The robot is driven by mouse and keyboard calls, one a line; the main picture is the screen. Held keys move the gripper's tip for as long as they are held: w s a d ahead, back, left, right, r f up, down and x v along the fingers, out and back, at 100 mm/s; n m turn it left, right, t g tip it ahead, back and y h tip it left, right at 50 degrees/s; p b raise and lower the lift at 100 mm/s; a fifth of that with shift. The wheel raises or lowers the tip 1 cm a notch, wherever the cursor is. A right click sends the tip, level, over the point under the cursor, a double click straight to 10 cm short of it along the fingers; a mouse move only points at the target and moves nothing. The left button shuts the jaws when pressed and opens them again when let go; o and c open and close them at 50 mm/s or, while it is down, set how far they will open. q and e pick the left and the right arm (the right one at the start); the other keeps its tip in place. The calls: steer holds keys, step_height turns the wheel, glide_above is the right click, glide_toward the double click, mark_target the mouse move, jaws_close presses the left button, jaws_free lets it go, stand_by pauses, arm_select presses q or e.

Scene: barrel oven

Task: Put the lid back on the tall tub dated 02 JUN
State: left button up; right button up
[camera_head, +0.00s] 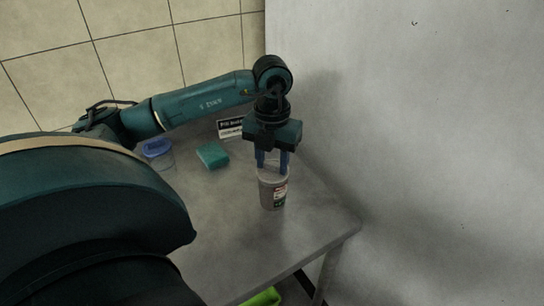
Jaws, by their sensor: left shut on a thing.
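A tall, pale grey tub (267,193) with a white, red and green label stands upright near the right edge of the table. The date on its label is too small to read. My left gripper (272,163) points down right over the tub's top, its blue fingers spread about the tub's width. It is shut on a pale lid at the rim, mostly hidden between the fingers. I cannot tell whether the lid is fully seated. My right gripper is not in view.
A clear tub with a blue lid (157,148) stands at the left. A grey wall (420,130) rises close on the right. The table (235,235) is bare in front. A green thing (263,298) shows below.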

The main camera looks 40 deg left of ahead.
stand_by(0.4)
arm_select(q)
steer(key=o, duration=1)
steer(key=o, duration=0.5)
steer(key=shift+r, duration=0.1)
steer(key=shift+r+p, duration=2.6)
steer(key=shift+r, duration=0.85)
steer(key=shift+c, duration=0.6)
jaws_close()
